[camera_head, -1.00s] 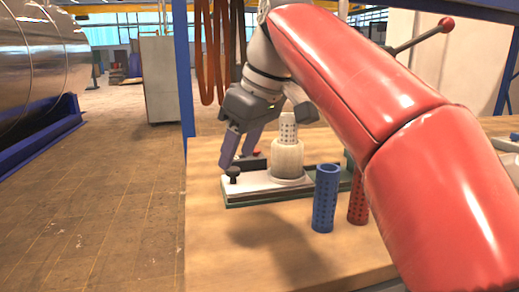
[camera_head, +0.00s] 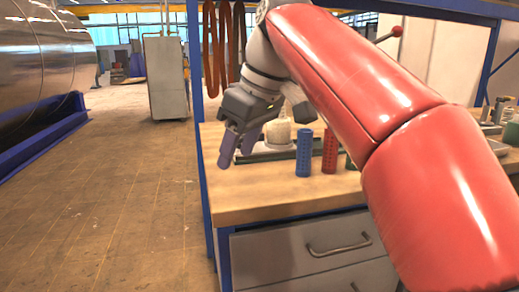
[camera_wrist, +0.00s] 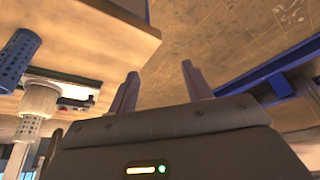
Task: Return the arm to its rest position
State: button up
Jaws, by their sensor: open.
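My gripper (camera_head: 238,150) is open and empty. It hangs at the left end of the wooden workbench (camera_head: 255,198), in front of the fixture plate and apart from the things on the bench, as far as I can tell. In the wrist view my gripper (camera_wrist: 160,88) shows two spread fingers with only floor and bench edge beyond them. My arm, in red covers, reaches across the right of the head view and hides part of the bench.
A blue perforated cylinder (camera_head: 304,153) and a red one (camera_head: 329,151) stand upright on the bench. A pale cylindrical part (camera_head: 278,132) sits on the fixture plate behind. Drawers (camera_head: 310,247) are below. Open floor (camera_head: 120,215) lies left; a blue post (camera_head: 196,75) stands behind.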

jog(key=s+d+f+m+t+h, duration=0.1)
jog(key=s+d+f+m, duration=0.3)
jog(key=f, duration=0.5)
jog(key=s+d+f+m+t+h, duration=0.1)
jog(key=s+d+f+m, duration=0.3)
jog(key=s+d+f, duration=0.2)
jog(key=s+d+f+m+t+h, duration=0.1)
jog(key=s+d+f+m, duration=0.3)
jog(key=f, duration=0.8)
jog(key=s+d+h, duration=0.1)
jog(key=s+d, duration=0.1)
jog(key=d, duration=0.2)
jog(key=shift+d+f, duration=0.2)
jog(key=shift+d, duration=0.2)
